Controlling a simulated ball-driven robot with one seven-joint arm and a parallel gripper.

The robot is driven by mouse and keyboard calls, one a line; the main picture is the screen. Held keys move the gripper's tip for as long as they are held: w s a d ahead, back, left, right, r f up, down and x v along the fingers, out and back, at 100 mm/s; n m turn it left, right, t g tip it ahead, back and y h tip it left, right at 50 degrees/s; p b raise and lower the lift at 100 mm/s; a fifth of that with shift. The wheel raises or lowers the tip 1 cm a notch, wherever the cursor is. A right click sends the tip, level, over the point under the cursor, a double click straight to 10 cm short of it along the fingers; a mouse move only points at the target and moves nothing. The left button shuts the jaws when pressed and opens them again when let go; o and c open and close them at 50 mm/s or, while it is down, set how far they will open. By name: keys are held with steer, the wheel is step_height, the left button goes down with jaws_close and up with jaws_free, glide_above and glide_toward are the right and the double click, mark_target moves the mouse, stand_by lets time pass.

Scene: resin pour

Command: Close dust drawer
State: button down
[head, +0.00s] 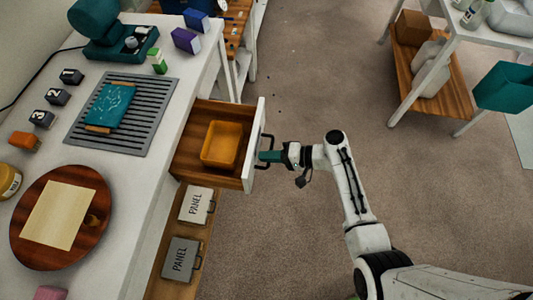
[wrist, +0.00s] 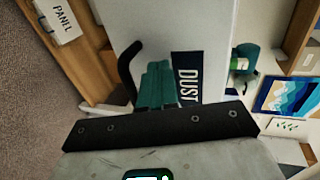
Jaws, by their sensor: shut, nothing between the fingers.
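The dust drawer (head: 180,150) stands pulled out of the white bench in the head view, with an orange bin (head: 222,143) inside it. Its white front also shows in the wrist view (wrist: 215,25), with a dark label reading "DUST" (wrist: 186,75). The dark handle (wrist: 128,62) is beside the fingers, partly hidden by them. My gripper (head: 264,156) is shut and empty, with its teal fingertips (wrist: 157,75) at the drawer front. I cannot tell whether they touch it.
Two boxes marked "PANEL" (head: 196,206) (head: 181,259) sit on a wooden shelf below the drawer. The bench top holds a slatted grey tray (head: 150,125) and a round wooden board (head: 95,195). A white rack (head: 440,62) stands at the right. Carpet (head: 310,90) between is mostly clear.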

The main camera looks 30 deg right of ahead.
steer(key=shift+w+a, duration=0.1)
steer(key=shift+a, duration=0.15)
steer(key=b, duration=0.8)
glide_above(196, 154)
steer(key=shift+s+d+f, duration=0.15)
steer(key=shift+s+d, duration=0.05)
steer(key=shift+w+a, duration=0.15)
steer(key=shift+a+r, duration=0.1)
steer(key=shift+r, duration=0.1)
steer(key=shift+w+a+r, duration=0.1)
steer(key=shift+w+r, duration=0.05)
steer(key=shift+r, duration=0.05)
steer(key=v, duration=1.1)
steer(key=shift+f, duration=0.25)
steer(key=shift+s+f, duration=0.1)
steer(key=shift+s, duration=0.1)
